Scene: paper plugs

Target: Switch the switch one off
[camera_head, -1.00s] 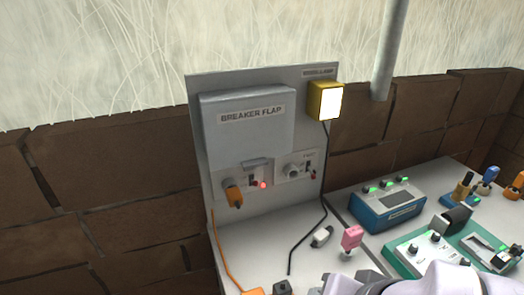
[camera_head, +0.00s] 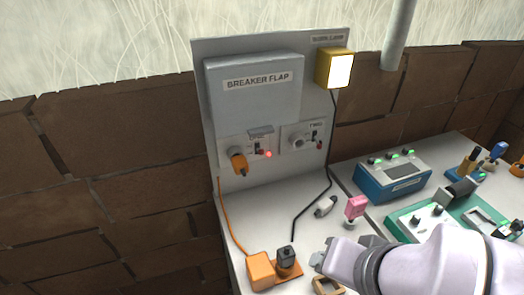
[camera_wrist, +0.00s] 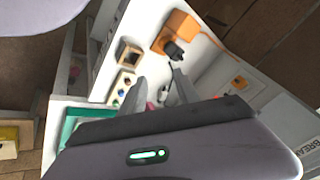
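The left socket unit (camera_head: 247,152) on the upright grey panel has an orange plug (camera_head: 239,163) in it. Beside the plug are a small switch and a lit red light (camera_head: 267,154). The switch is too small for its position to be read. A second socket unit (camera_head: 299,141) to the right has no plug in it, and its own small switch (camera_head: 314,136). My gripper (camera_head: 322,257) is above the bench, below and right of the panel, apart from both switches. In the wrist view my gripper (camera_wrist: 162,90) has its two fingers spread and empty.
The grey breaker flap box (camera_head: 252,85) sits above the sockets; a lit yellow lamp (camera_head: 336,69) is at upper right.

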